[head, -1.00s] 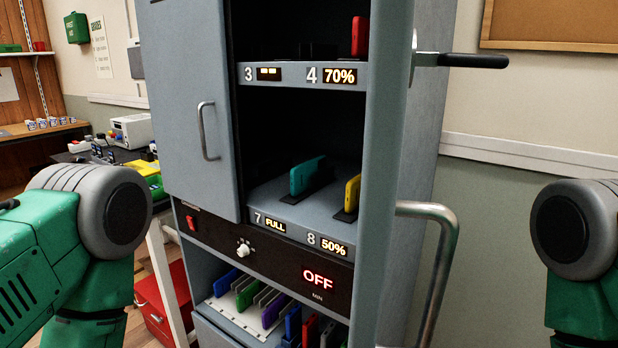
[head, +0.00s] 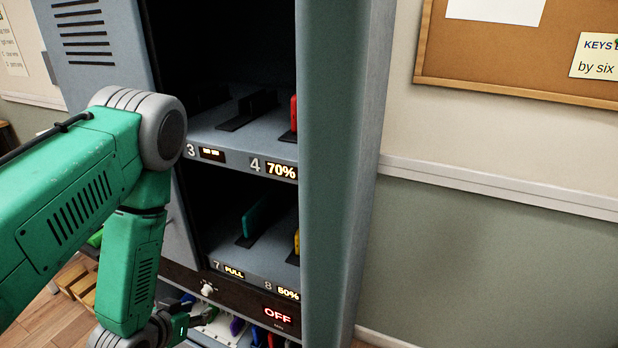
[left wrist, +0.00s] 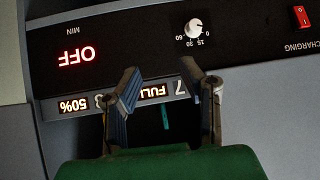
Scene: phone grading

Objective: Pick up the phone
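A teal phone (head: 256,217) stands in slot 7, marked FULL, on the cabinet's middle shelf. A yellow phone (head: 297,243) stands in slot 8, marked 50%, partly hidden by the cabinet's side edge. A red phone (head: 294,113) stands in slot 4, marked 70%, on the shelf above. My left gripper shows mostly in the left wrist view (left wrist: 160,76); its two fingers are apart, in front of the slot 7 label, with nothing held. A strip of teal shows between the fingers (left wrist: 166,118). My right gripper is out of view.
The cabinet's side edge (head: 335,170) stands right of the shelves, and a grey door (head: 100,40) to their left. A black control panel (head: 240,297) reads OFF. Purple and other phones (head: 237,325) stand in a lower rack. A notice board (head: 520,50) hangs on the wall.

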